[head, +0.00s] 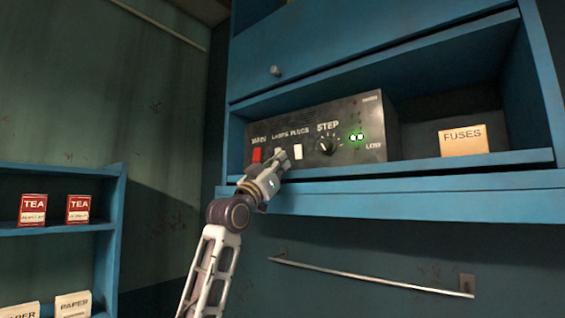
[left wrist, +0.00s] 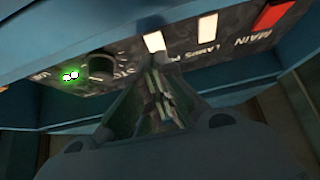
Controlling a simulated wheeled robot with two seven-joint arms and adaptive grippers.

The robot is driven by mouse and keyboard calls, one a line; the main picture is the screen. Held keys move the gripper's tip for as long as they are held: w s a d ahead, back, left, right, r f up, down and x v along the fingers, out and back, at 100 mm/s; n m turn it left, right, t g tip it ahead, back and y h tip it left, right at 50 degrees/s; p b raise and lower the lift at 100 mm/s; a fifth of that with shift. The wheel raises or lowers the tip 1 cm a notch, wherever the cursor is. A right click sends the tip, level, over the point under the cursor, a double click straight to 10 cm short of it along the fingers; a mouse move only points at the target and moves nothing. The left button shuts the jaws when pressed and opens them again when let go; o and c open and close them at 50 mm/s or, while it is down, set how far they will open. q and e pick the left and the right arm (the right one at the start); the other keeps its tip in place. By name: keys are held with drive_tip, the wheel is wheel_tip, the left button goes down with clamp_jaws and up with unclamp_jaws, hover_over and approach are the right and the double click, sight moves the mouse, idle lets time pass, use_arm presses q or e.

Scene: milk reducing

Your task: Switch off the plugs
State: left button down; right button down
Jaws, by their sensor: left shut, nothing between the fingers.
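The black control box (head: 350,115) stands in the blue cabinet's open shelf. Its white PLUGS switch (head: 298,152) is just right of my left gripper (head: 281,162), which is shut and empty at the panel's lower front. The gripper partly covers the white LAMPS switch (head: 278,152). In the left wrist view the panel appears upside down, with the PLUGS switch (left wrist: 154,41) just beyond the fingertips (left wrist: 152,78) and the LAMPS switch (left wrist: 208,25) to its right. I cannot tell whether the fingers touch the panel. My right gripper is not in view.
A red MAIN switch (head: 256,155) is at the panel's left. A STEP knob (head: 327,145) and a lit green display (head: 356,136) are to its right. A FUSES box (head: 463,141) stands on the shelf. The blue shelf ledge (head: 400,181) runs below the panel.

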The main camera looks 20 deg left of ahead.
use_arm(q)
drive_tip(key=w+f+b+v, duration=0.1)
drive_tip(key=b+v, duration=0.2)
drive_tip(key=v, duration=0.4)
drive_tip(key=shift+s+f, duration=0.2)
drive_tip(key=shift+f, duration=0.15)
drive_tip(key=shift+d, duration=0.1)
idle(0.3)
